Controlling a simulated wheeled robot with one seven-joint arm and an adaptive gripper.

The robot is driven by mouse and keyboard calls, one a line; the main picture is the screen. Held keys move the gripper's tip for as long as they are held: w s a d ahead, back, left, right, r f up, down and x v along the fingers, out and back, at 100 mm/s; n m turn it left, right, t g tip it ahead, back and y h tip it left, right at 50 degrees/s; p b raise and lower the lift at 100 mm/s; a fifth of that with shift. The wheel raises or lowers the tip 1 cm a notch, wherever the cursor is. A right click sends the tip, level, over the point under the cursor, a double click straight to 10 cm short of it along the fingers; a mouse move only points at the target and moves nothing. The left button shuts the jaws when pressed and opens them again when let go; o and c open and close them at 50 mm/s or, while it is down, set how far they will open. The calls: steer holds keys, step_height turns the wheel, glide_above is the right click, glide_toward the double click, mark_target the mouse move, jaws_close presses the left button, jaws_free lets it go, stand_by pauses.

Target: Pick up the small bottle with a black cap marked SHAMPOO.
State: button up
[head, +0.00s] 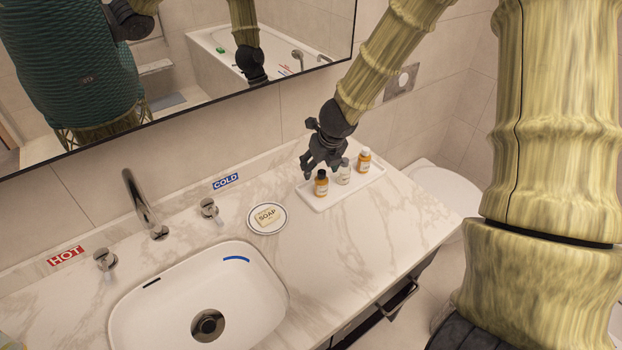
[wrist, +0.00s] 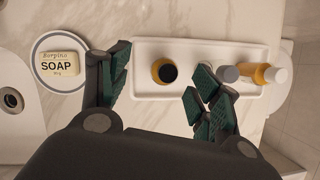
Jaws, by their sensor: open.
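A small amber bottle with a black cap (head: 321,184) stands upright at the left end of a white tray (head: 327,204). It also shows in the wrist view (wrist: 164,71), seen from above, between my spread fingers. Its label is too small to read. My gripper (head: 321,163) is open and empty, just above and behind the black-capped bottle. In the wrist view my gripper (wrist: 160,90) has one finger left of the bottle and one right of it, with gaps on both sides. A grey-capped bottle (head: 344,173) and a white-capped amber bottle (head: 364,161) stand further right on the tray.
The right finger is close to the grey-capped bottle (wrist: 229,73) in the wrist view. A soap bar (head: 267,215) lies on a round dish (head: 254,225) left of the tray. The sink (head: 140,315) is front left. The mirror (head: 280,75) hangs behind. Bare counter lies in front.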

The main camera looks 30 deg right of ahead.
mark_target(320, 172)
steer(key=shift+s+d+f, duration=0.3)
steer(key=shift+s+f, duration=0.2)
steer(key=shift+s, duration=0.05)
steer(key=shift+s+d+f, duration=0.3)
steer(key=shift+s+f, duration=0.2)
steer(key=shift+f, duration=0.1)
steer(key=w+f, duration=0.2)
steer(key=shift+w+a, duration=0.2)
steer(key=shift+w, duration=0.1)
steer(key=shift+w+f, duration=0.3)
steer(key=shift+s+d+f+p, duration=0.25)
steer(key=shift+d+f+p, duration=0.15)
steer(key=shift+d+f, duration=0.15)
steer(key=shift+w+a+f, duration=0.2)
steer(key=shift+w+f, duration=0.75)
steer(key=shift+f, duration=0.3)
steer(key=shift+d, duration=0.15)
steer(key=shift+s+r, duration=0.1)
steer(key=shift+s, duration=0.2)
steer(key=shift+w, duration=0.15)
steer(key=c, duration=1.1)
steer(key=shift+c, duration=0.3)
steer(key=shift+r, duration=0.1)
